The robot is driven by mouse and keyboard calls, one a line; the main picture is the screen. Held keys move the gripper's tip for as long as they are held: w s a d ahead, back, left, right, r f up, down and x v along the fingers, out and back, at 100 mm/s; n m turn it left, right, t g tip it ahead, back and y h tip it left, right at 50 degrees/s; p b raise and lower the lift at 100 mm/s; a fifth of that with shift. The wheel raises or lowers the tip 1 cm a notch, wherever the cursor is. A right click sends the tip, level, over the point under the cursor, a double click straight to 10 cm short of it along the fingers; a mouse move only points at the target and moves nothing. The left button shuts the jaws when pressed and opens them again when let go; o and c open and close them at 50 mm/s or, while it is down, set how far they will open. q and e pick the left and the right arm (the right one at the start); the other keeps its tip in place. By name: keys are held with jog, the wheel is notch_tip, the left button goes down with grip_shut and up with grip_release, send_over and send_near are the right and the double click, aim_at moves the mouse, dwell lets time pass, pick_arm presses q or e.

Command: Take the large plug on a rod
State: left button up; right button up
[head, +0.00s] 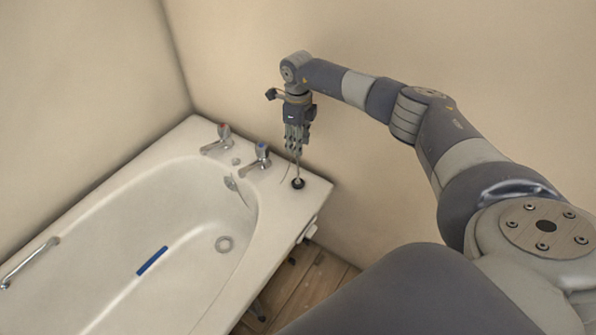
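The large plug (298,184) is a round black disc on the corner of the white bathtub's rim, to the right of the taps. Its thin upright rod (298,166) rises from it into my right gripper. My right gripper (297,149) points straight down just above the plug, with its fingers at the upper part of the rod. It is too small in the head view to tell whether the fingers are closed on the rod. The plug appears to rest on the rim. My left gripper is not in view.
The bathtub (100,185) stands in a corner between beige walls. A red-topped tap (222,135) and a blue-topped tap (261,155) rise left of the plug. A drain (224,244), a blue strip (152,260) and a metal grab handle (30,262) show in the tub.

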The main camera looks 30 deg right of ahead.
jog(key=shift+f, duration=0.5)
jog(key=shift+c, duration=0.2)
grip_shut()
jog(key=shift+r, duration=0.1)
